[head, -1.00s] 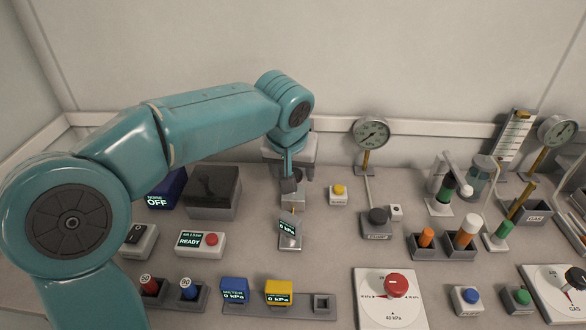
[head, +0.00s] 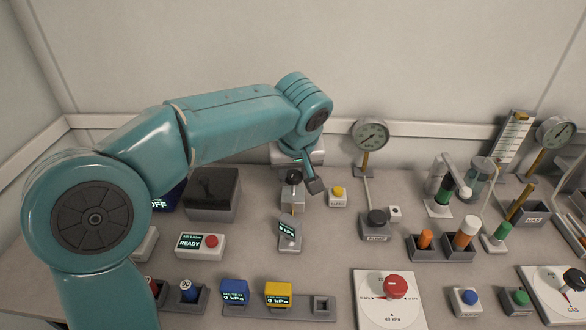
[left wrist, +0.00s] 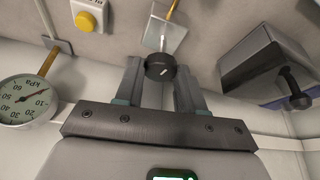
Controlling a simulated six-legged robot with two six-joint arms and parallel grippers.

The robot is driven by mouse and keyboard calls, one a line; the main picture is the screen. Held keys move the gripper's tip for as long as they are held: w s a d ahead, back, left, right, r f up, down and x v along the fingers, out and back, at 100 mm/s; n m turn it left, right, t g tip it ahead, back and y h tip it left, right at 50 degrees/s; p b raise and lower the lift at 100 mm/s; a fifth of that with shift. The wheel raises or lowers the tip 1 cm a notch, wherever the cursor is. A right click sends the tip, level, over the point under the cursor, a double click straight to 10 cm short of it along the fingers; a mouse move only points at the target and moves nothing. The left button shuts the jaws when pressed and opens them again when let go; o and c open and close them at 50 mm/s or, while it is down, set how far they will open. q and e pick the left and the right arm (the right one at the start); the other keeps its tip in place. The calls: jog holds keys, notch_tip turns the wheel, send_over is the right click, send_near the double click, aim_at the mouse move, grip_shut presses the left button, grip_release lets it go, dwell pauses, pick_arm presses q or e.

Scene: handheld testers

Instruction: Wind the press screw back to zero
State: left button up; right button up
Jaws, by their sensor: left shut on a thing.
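The press screw's dark knob (head: 293,177) stands at the top of a small grey metal block with a rod and a tilted display (head: 287,230), whose reading is too small to read surely. In the left wrist view the dark round knob (left wrist: 160,68), with a pale mark on its face, sits between the two fingers of my left gripper (left wrist: 158,72), which is shut on it. In the head view the gripper's dark end (head: 315,185) shows just right of the knob; the grip itself is not clear there. My right gripper is not in view.
A yellow button box (head: 338,196) stands close on the right, and a round gauge (head: 370,135) behind it. A dark box (head: 212,193) is at the left. A red dial knob (head: 396,286) on a white plate and several testers stand in front and right.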

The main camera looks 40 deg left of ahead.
pick_arm(q)
jog(key=shift+d+n+g+y, duration=0.1)
jog(key=shift+n+g+y, duration=0.2)
jog(key=shift+n, duration=0.8)
jog(key=o, duration=1)
jog(key=shift+o, duration=0.2)
jog(key=shift+r, duration=0.1)
jog(key=p+v, duration=0.5)
jog(key=v, duration=1.1)
jog(key=shift+w, duration=0.15)
